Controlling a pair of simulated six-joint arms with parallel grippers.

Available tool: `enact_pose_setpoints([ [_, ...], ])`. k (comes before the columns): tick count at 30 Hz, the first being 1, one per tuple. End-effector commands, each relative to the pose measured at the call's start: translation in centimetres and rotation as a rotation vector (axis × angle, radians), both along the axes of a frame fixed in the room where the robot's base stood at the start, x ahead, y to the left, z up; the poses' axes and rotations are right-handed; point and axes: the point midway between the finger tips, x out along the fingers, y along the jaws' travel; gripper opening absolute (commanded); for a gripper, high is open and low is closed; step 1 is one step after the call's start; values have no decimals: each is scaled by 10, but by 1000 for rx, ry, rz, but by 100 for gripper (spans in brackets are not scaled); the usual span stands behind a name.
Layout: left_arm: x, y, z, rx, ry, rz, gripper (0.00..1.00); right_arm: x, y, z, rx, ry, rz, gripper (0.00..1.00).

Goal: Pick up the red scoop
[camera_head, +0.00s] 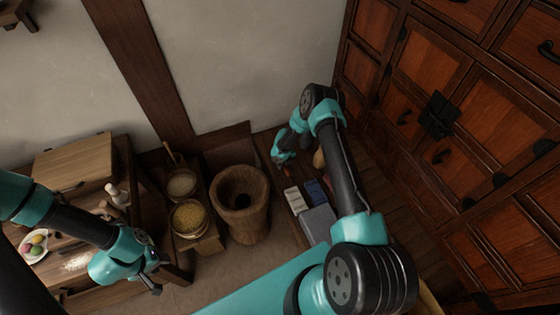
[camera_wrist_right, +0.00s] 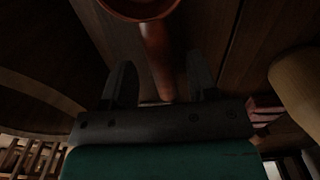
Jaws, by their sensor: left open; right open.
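The red scoop (camera_wrist_right: 155,52) shows in the right wrist view, with its bowl cut off by the top edge. Its handle runs down between the two fingers of my right gripper (camera_wrist_right: 161,78). The fingers are apart, with a gap on each side of the handle. In the head view my right gripper is at the end of the arm near the low wooden shelf and is mostly hidden. My left gripper (camera_head: 152,285) is open and empty beside the table at the lower left.
A wooden mortar (camera_head: 241,200) and a bowl of yellow grain (camera_head: 188,219) stand left of my right arm. Grey and blue blocks (camera_head: 318,222) lie close to it. A large wooden cabinet (camera_head: 470,130) fills the right side. A table with a wooden box (camera_head: 75,170) is at left.

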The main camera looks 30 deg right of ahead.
Motion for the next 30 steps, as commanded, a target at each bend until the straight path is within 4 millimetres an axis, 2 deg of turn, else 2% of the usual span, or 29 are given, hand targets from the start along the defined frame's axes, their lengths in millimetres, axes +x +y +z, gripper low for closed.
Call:
enact_pose_setpoints([
  [1, 0, 0, 0, 0, 0, 0, 43, -1, 0, -8, 1, 1, -1, 53],
  [6, 0, 0, 0, 0, 0, 0, 43, 0, 0, -22, 0, 0, -1, 53],
  [21, 0, 0, 0, 0, 0, 0, 43, 0, 0, -23, 0, 0, -1, 53],
  [30, 0, 0, 0, 0, 0, 0, 43, 0, 0, -23, 0, 0, -1, 24],
])
